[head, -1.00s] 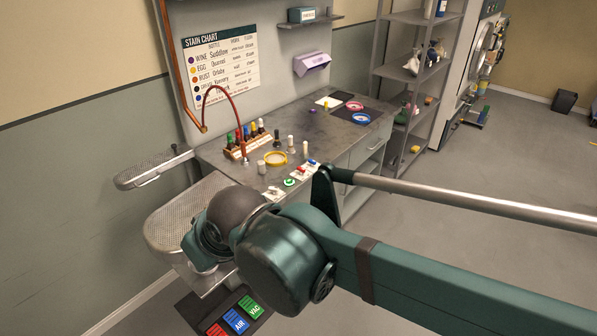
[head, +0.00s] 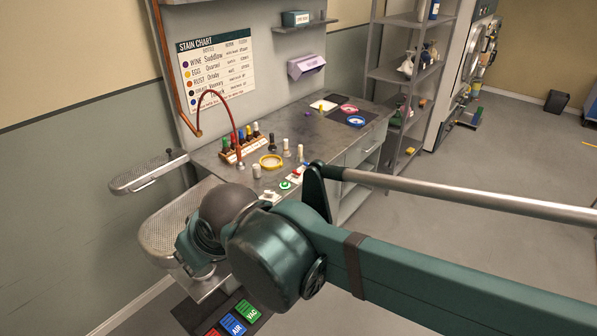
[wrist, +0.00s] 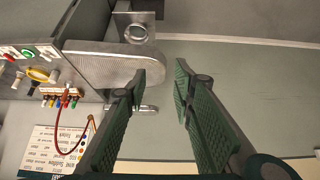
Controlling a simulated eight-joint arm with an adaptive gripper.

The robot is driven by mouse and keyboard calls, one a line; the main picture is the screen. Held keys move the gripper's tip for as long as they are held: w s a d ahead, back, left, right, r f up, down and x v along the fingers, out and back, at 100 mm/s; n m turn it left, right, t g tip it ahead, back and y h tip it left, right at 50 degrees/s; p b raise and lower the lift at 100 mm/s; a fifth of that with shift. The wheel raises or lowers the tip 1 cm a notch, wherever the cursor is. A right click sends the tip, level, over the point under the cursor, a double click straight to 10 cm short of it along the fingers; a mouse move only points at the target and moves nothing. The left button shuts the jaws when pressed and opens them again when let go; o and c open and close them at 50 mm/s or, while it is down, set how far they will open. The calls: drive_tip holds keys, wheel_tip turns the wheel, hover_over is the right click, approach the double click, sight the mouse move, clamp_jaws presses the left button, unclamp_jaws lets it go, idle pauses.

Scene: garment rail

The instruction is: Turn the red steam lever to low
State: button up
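A small red lever-like part (head: 296,172) shows on a white plate at the front edge of the workbench (head: 225,165), beside a round green control (head: 285,185). My arm partly covers this area in the head view, and the lever's setting cannot be read. In the wrist view a red part (wrist: 9,57) shows at the far left edge, next to the green control. My gripper (wrist: 160,75) is open and empty, its green-padded fingers apart. It is well away from the red part. The head view does not show the fingers; my arm hides them.
A perforated pressing board (head: 160,232) juts out left of the bench, with a smaller one (head: 130,183) behind. A rack of bottles (head: 240,150), a red hose (head: 212,93) and a yellow ring (head: 271,161) stand near the controls. Floor pedals (head: 234,324) lie below.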

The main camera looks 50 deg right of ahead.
drive_tip(key=w+d+r+g+h+p, duration=0.1)
drive_tip(key=w+d+r+g+p, duration=0.3)
drive_tip(key=w+d, duration=1.2)
drive_tip(key=d, duration=0.4)
drive_tip(key=w+d, duration=0.5)
drive_tip(key=d, duration=0.3)
drive_tip(key=d+f+g+p, duration=0.1)
drive_tip(key=d+f, duration=0.5)
drive_tip(key=d, duration=0.5)
drive_tip(key=d+f+g+p, duration=0.1)
drive_tip(key=d+f, duration=0.5)
drive_tip(key=d, duration=0.6)
drive_tip(key=d+f+g+y+p, duration=0.1)
drive_tip(key=d+f+p, duration=0.1)
drive_tip(key=d+f, duration=0.4)
drive_tip(key=shift+w+d+f, duration=0.1)
drive_tip(key=shift+w+d, duration=0.05)
drive_tip(key=shift+d, duration=1.25)
drive_tip(key=shift+w+d, duration=0.15)
drive_tip(key=shift+d, duration=1.25)
